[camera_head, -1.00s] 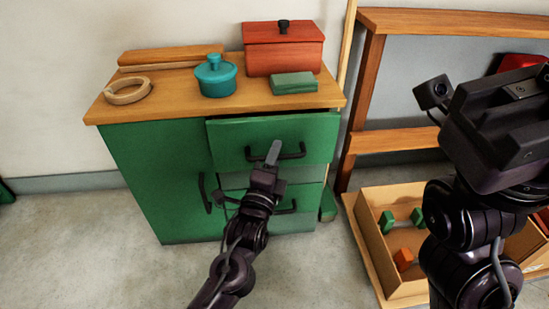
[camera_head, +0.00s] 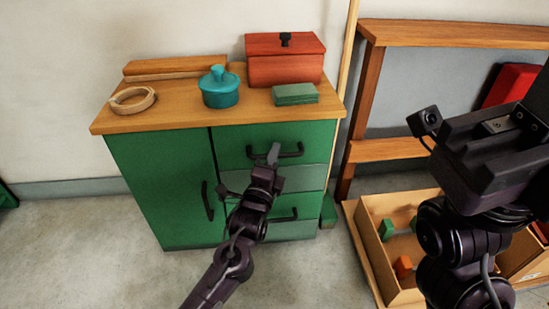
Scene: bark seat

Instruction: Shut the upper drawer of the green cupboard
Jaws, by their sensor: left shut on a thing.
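The green cupboard (camera_head: 160,185) stands against the wall under a wooden top. Its upper drawer (camera_head: 230,143) has a dark bar handle (camera_head: 291,154), and its front now looks flush with the cupboard face, with no clear gap under the top.
A wooden shelf (camera_head: 450,33) stands at right. A tray (camera_head: 368,255) with blocks lies on the floor.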

